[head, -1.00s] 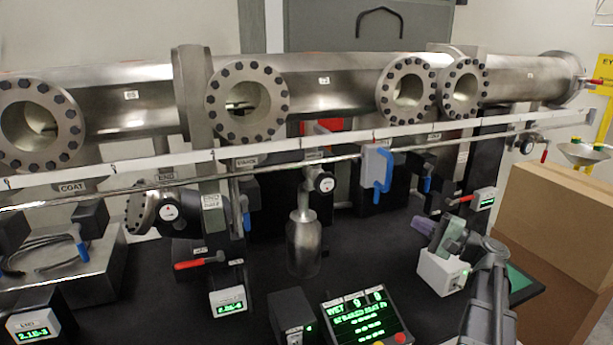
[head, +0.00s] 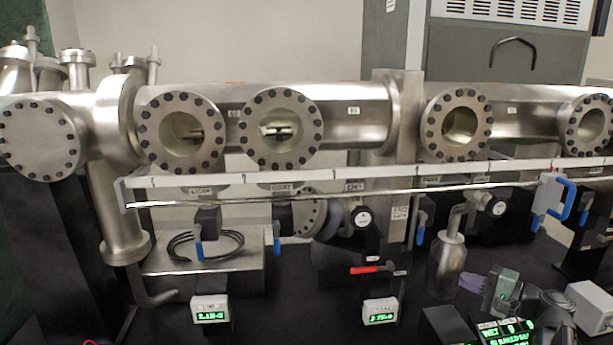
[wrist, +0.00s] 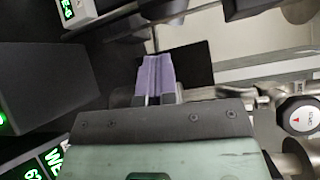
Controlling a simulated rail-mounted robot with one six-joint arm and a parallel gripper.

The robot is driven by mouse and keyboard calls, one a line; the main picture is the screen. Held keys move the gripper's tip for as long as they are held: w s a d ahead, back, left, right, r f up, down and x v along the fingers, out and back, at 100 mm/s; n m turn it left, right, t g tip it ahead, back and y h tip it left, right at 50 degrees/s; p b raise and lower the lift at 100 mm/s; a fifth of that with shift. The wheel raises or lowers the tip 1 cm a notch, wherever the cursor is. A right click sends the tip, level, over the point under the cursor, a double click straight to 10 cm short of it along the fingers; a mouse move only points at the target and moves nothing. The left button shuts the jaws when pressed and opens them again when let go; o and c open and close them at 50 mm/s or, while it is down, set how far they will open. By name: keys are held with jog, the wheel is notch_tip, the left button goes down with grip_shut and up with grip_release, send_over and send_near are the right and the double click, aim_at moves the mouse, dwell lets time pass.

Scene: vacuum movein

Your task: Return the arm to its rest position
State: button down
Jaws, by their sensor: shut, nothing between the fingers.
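My gripper (head: 470,283) shows at the lower right of the head view, with purple finger pads and a pale green body, at the end of my dark arm (head: 545,305). It hangs over the black bench, just right of the metal bottle (head: 446,262) in the picture. In the wrist view the two purple fingers (wrist: 156,68) lie side by side, shut with nothing between them. My arm is folded low, and its lower part is cut off by the frame edge.
A long steel chamber (head: 350,118) with round bolted ports runs across the back. A white scale rail (head: 300,180) runs in front. Small readouts (head: 210,309) (head: 380,311), a red-handled valve (head: 371,269) and a display panel (head: 505,332) stand on the bench. Bare black bench (head: 280,320) lies between the readouts.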

jog(key=a+f+g, duration=0.1)
jog(key=a, duration=0.1)
jog(key=a+f+n+g, duration=0.1)
jog(key=a, duration=0.1)
jog(key=a+f+g, duration=0.1)
jog(key=a, duration=0.2)
jog(key=shift+s+f+n+h, duration=0.3)
jog(key=shift+n+h, duration=0.1)
jog(key=s+a+f+n+g+h, duration=0.2)
jog(key=s+a+f, duration=0.1)
jog(key=a, duration=0.1)
jog(key=s+a+f+n+g+h, duration=0.2)
jog(key=s+a+f+g+h, duration=0.1)
jog(key=a+f, duration=0.1)
jog(key=s+a+f+n+g+h, duration=0.2)
jog(key=s+a+f+g, duration=0.1)
jog(key=a, duration=0.3)
jog(key=shift+f+n, duration=0.4)
jog(key=shift+f, duration=0.05)
jog(key=s+h, duration=0.1)
jog(key=s+n+h, duration=0.1)
jog(key=s+f+n+g+h, duration=0.1)
jog(key=h, duration=0.1)
jog(key=shift+s+a, duration=0.1)
jog(key=shift+a, duration=0.2)
jog(key=shift+s+h, duration=0.1)
jog(key=shift+h, duration=0.2)
jog(key=shift+d, duration=0.1)
